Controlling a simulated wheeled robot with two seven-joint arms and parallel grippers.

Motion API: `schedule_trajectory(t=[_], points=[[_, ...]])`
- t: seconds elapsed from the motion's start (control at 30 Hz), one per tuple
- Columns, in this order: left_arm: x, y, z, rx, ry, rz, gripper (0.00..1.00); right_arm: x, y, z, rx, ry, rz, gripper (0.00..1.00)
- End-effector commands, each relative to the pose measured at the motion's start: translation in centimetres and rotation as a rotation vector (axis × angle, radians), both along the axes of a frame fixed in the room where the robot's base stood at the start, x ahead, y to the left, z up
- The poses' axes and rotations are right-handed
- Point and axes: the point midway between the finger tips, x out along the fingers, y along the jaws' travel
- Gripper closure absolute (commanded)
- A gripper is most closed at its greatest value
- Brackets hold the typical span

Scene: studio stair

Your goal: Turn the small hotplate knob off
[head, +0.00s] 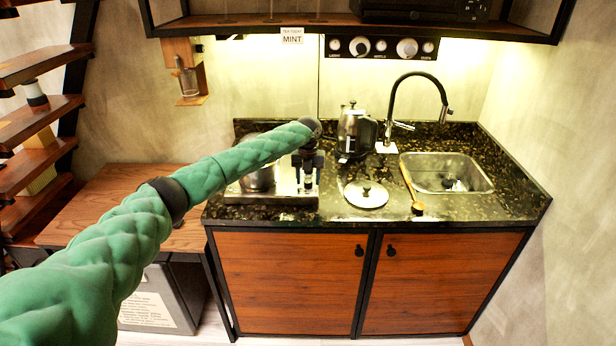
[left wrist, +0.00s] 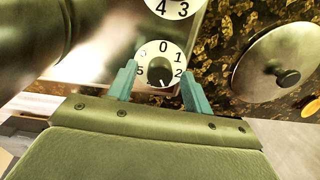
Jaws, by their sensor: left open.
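The steel hotplate (head: 287,203) sits at the left end of the counter, with a pot (head: 258,178) on it. My left gripper (head: 308,184) points down over the hotplate's right part and hides its knobs in the head view. In the left wrist view, a black knob (left wrist: 158,70) on a white numbered dial lies between the two teal fingers (left wrist: 158,88), which are open on either side of it. The 0 is on the dial's far side; a light mark on the knob seems to face the gripper, away from 0. I cannot tell whether the fingers touch it. My right gripper is not in view.
A second numbered dial (left wrist: 172,6) is partly visible beyond the first. A round lid (head: 366,194) lies right of the hotplate, with a kettle (head: 352,132) behind. A wooden spoon (head: 409,185) lies by the sink (head: 446,172). A shelf (head: 240,27) overhangs the counter.

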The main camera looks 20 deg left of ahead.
Motion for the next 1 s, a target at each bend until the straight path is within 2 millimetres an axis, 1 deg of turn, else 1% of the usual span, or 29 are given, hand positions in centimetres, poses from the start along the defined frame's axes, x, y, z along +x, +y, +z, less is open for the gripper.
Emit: schedule_trajectory(t=[0.27,0.37,0.4,0.5,0.77,1.0], points=[[0.00,0.01,-0.17,0.000,0.000,0.000,0.50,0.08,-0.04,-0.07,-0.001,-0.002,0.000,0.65],[0.00,0.02,-0.16,0.000,0.000,0.000,0.67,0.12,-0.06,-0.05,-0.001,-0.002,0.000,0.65],[0.00,0.02,-0.15,0.000,0.000,0.000,0.75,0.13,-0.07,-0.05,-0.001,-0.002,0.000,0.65],[0.00,0.02,-0.15,0.000,0.000,0.000,0.94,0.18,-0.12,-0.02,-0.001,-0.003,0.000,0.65],[0.01,0.02,-0.11,0.000,0.000,0.020,0.94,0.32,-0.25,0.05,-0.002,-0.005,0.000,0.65],[0.01,0.05,-0.13,-0.001,0.000,0.127,0.94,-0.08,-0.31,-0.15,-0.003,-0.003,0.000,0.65]])
